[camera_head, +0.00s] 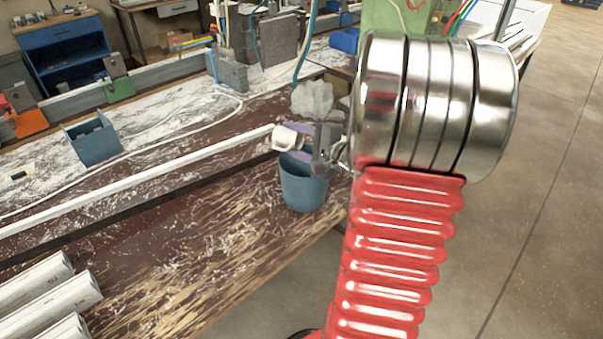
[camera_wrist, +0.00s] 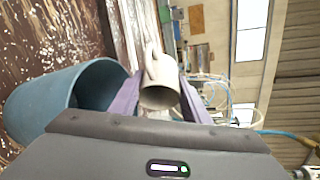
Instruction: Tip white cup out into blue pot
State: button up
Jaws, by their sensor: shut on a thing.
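The white cup (camera_head: 285,138) is held on its side by my gripper (camera_head: 301,146), just above the rim of the blue pot. In the wrist view the white cup (camera_wrist: 160,97) sits between the two purple fingers of my gripper (camera_wrist: 158,95), its open mouth toward the camera. The blue pot (camera_head: 304,188) stands upright on the worn bench near its right edge. It also shows in the wrist view (camera_wrist: 45,100), left of the cup, with its mouth partly hidden by my gripper. I cannot see what is inside the cup or the pot.
A long white profile (camera_head: 150,175) runs across the bench toward the cup. White tubes (camera_head: 55,290) lie at the front left. A blue-grey open box (camera_head: 92,140) and a pale crumpled lump (camera_head: 313,100) stand farther back. Bare bench (camera_head: 200,240) lies left of the pot.

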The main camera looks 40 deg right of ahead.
jog(key=shift+s+r+t, duration=0.1)
jog(key=shift+t, duration=0.2)
jog(key=shift+s+r+t+p, duration=0.1)
jog(key=shift+r+t+p, duration=0.2)
jog(key=shift+r, duration=0.1)
